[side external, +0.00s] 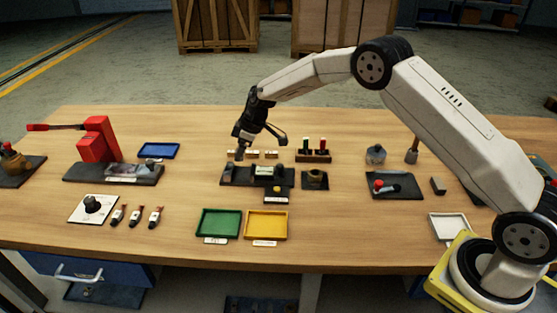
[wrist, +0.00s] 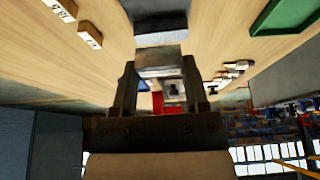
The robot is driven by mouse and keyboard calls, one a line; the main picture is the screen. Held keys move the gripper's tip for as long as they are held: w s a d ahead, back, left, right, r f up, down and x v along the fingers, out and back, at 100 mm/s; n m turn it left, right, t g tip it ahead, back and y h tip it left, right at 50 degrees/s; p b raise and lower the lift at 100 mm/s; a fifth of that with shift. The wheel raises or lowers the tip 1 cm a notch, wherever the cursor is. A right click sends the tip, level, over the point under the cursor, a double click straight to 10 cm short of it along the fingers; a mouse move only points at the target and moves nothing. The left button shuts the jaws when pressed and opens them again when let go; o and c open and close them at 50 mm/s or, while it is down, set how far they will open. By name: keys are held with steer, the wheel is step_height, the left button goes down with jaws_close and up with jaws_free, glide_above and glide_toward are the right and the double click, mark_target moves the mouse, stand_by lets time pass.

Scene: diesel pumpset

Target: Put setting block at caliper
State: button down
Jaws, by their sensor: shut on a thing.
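My gripper (side external: 240,152) points down over the left end of a dark fixture in the middle of the bench. In the wrist view my gripper (wrist: 160,80) has its two fingers shut on a grey metal block (wrist: 160,60), which I take to be the setting block. The dark fixture (side external: 230,181) carries a pale display-like part (side external: 268,170) and seems to be the caliper station. A dark piece (wrist: 160,25) lies just beyond the held block in the wrist view. Whether the block touches the fixture I cannot tell.
Small pale labelled pieces (side external: 271,154) lie behind the fixture; labels (wrist: 90,37) also show in the wrist view. Green (side external: 219,222) and yellow (side external: 266,224) trays are in front. A red lever press (side external: 97,142) stands left.

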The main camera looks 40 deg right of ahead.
mark_target(239, 175)
steer(key=shift+f, duration=2.95)
steer(key=shift+f, duration=0.35)
jaws_free()
steer(key=shift+r, duration=3.5)
